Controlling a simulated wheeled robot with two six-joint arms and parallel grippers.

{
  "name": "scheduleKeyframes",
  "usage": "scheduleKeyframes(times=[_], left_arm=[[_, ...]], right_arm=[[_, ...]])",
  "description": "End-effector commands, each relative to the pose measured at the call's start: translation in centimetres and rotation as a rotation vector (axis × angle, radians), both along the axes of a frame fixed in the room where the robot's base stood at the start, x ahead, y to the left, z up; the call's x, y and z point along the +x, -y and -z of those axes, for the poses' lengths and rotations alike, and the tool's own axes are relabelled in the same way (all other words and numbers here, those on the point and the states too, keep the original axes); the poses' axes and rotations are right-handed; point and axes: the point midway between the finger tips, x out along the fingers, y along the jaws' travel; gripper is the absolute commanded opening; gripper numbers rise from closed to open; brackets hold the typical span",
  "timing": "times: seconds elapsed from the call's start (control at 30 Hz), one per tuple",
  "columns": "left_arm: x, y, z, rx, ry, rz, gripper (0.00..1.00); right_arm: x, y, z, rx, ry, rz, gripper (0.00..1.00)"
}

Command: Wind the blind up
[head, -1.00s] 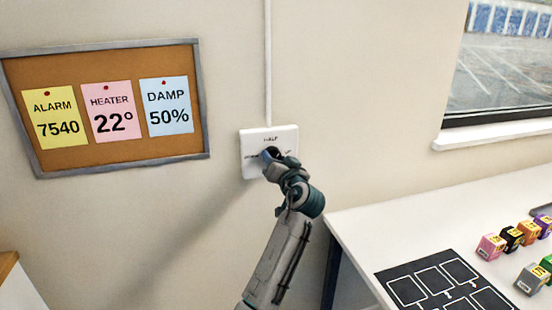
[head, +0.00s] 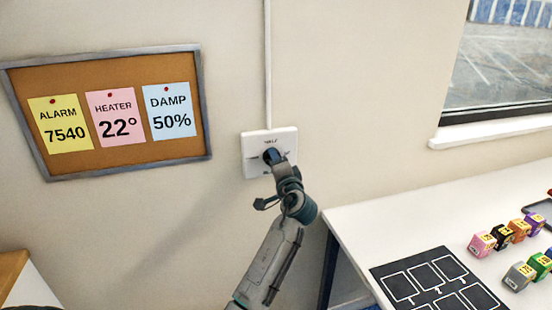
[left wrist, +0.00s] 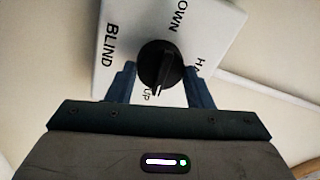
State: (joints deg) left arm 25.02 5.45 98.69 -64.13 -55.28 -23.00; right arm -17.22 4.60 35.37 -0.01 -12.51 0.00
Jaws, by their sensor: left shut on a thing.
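A white switch plate (head: 256,144) is fixed to the wall, with a cable trunking running up from it. In the left wrist view the plate (left wrist: 112,14) reads BLIND, DOWN, HALF and UP, with some letters partly hidden. A black round knob (left wrist: 158,62) sits on it, its white pointer mark toward the UP label. My left gripper (head: 276,161) is at the plate, one finger on each side of the knob, and shut on it; its fingers also show in the left wrist view (left wrist: 162,84). My right gripper is not in view. The blind itself is not in view.
A corkboard (head: 110,165) with three notes hangs left of the plate. A white table (head: 400,218) with a black marked mat (head: 411,268) and several coloured cubes stands at the right, below a window (head: 497,75). The wall around the plate is clear.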

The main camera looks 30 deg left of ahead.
Motion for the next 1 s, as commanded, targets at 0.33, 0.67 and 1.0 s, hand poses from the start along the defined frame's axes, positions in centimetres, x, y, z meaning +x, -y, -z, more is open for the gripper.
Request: scheduleKeyframes(times=[0.33,0.67,1.0], left_arm=[[-0.01,-0.01,0.02,0.054,-0.063,0.000,0.24],[-0.01,-0.02,0.08,0.058,-0.068,0.000,0.24],[-0.01,-0.01,0.07,0.057,-0.066,0.000,0.68]], right_arm=[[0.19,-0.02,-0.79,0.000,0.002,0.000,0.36],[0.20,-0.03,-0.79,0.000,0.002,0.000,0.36],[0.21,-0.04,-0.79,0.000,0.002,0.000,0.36]])
